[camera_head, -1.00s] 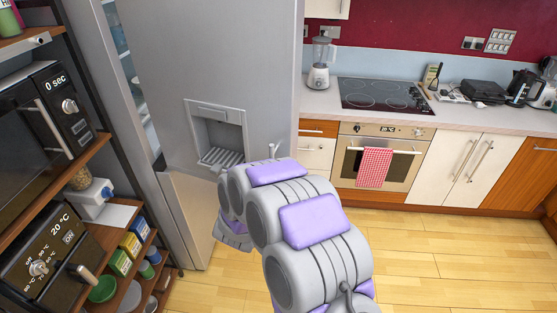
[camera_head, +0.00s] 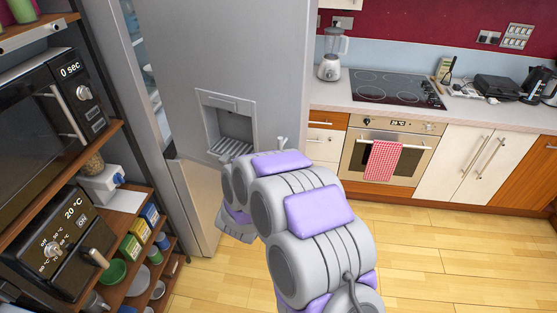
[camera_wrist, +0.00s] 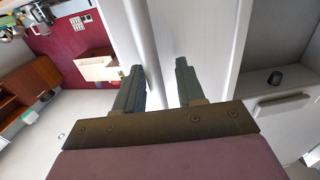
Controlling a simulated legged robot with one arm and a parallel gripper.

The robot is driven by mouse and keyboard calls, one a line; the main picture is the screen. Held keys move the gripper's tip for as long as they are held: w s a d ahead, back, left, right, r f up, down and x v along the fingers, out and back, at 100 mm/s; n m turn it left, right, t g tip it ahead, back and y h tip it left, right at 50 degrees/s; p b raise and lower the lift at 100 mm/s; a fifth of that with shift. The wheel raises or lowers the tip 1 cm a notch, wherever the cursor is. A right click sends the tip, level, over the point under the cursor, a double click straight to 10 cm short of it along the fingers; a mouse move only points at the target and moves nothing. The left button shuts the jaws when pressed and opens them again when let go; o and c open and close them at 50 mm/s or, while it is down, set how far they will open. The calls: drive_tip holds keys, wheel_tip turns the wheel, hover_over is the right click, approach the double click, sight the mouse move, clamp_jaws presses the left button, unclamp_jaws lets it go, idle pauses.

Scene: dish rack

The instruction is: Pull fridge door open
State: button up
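The grey fridge door (camera_head: 270,50) with its dispenser recess (camera_head: 228,125) fills the upper middle of the head view. It stands ajar, with a narrow gap along its left side showing shelves inside (camera_head: 130,25). My arm covers part of the door's lower right, and my gripper is hidden in that view. In the wrist view my gripper (camera_wrist: 159,66) has its two fingers spread apart. A long grey bar (camera_wrist: 142,30), which looks like the door handle, runs down between the fingers beside a pale panel. I cannot tell whether either finger touches it.
A shelf unit with a microwave (camera_head: 40,110) and a small oven (camera_head: 60,245) stands close on the left. Counters with a hob (camera_head: 395,88) and an oven (camera_head: 385,155) are at the back right. The wooden floor (camera_head: 450,250) at right is clear.

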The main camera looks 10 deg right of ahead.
drive_tip(key=v, duration=1.7)
drive_tip(key=shift+a+p, duration=0.2)
drive_tip(key=shift+p, duration=0.25)
drive_tip(key=w+a+g+y+b, duration=0.1)
drive_tip(key=w+a+g+y, duration=0.1)
drive_tip(key=w+a+y, duration=0.35)
drive_tip(key=s+a+r+n+g+y+b, duration=0.25)
drive_tip(key=s+n+g+y, duration=0.2)
drive_tip(key=s+y, duration=0.35)
drive_tip(key=s+d+g+h, duration=0.1)
drive_tip(key=s+d+g, duration=0.2)
drive_tip(key=s+d, duration=0.4)
drive_tip(key=s+d+n+g+h, duration=0.1)
drive_tip(key=s+d+g, duration=0.3)
drive_tip(key=s, duration=0.9)
drive_tip(key=s+d+g+h+b, duration=0.1)
drive_tip(key=s+d+g, duration=0.3)
drive_tip(key=s+d, duration=0.5)
drive_tip(key=shift+s+d+f+h, duration=0.4)
drive_tip(key=shift+s+f+h, duration=0.1)
drive_tip(key=shift+s+h, duration=0.3)
